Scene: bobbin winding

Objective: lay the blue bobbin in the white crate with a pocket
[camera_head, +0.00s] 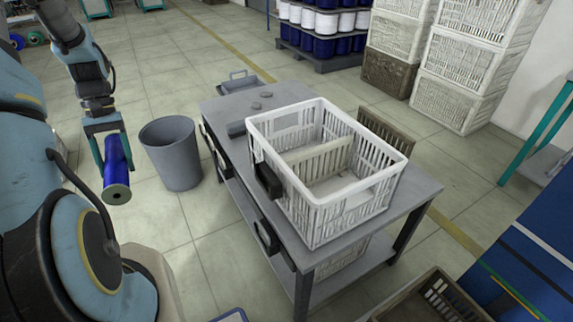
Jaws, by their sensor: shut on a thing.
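The blue bobbin (118,160) hangs below my gripper (105,133) at the left of the view, with its pale round flange end facing down toward me. My gripper is shut on the bobbin, well clear of the table. The white crate (378,185) stands on the grey table in the middle of the view. A divider (322,160) splits its inside into compartments, and no bobbin shows in them. The crate's near floor is partly hidden by its walls.
A grey bin (172,155) stands on the floor between the bobbin and the grey table (228,108). Small grey items (262,97) lie on the table's far end. Stacked crates (465,60) and a pallet of spools (322,38) stand behind. A brown crate (432,298) is at the front.

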